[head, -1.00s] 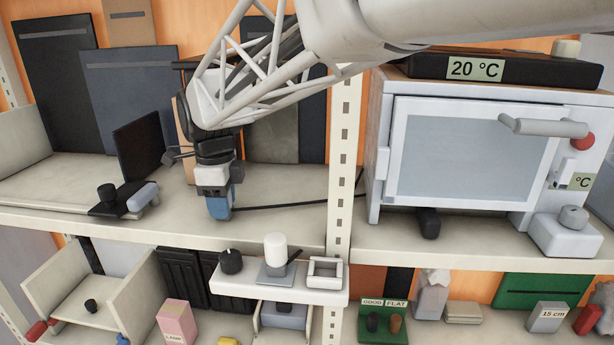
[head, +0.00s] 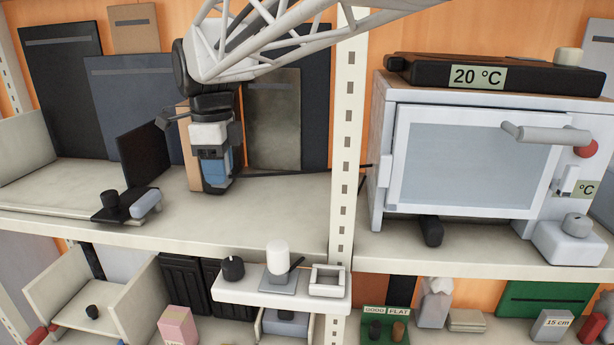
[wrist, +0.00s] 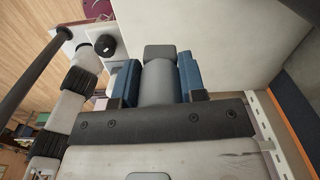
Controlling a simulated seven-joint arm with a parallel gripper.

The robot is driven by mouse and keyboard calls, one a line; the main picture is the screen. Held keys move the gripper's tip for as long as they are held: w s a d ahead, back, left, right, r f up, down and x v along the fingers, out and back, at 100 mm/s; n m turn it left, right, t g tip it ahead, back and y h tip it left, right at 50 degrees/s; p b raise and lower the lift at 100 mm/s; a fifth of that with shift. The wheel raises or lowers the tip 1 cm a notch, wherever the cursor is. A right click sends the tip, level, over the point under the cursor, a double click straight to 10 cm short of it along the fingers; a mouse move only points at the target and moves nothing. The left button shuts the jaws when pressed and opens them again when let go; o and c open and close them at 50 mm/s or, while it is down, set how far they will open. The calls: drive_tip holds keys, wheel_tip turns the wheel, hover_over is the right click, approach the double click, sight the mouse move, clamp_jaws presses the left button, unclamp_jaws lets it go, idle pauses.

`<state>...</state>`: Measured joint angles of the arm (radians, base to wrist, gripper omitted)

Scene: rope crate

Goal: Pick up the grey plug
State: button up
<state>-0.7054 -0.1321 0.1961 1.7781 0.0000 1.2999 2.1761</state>
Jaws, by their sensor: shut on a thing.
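My gripper (head: 216,182) is over the upper left shelf, in front of the upright panels at the back. In the wrist view its two blue fingers are shut on the grey plug (wrist: 160,80), a rounded grey body with a darker block at its end. The plug sits between the fingers, touching both. In the head view the fingers mostly hide the plug. A dark cord (head: 285,173) runs from the gripper to the right, passes behind the perforated post and comes out by the white oven (head: 385,175).
The perforated post (head: 347,130) stands between gripper and oven. A small black stand (head: 112,208) with a grey cylinder sits left on the shelf (head: 275,215). A tray with a white cylinder (head: 277,257) juts out below. The shelf to the right of the gripper is clear.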

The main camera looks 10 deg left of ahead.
drive_tip(key=shift+r, duration=0.6)
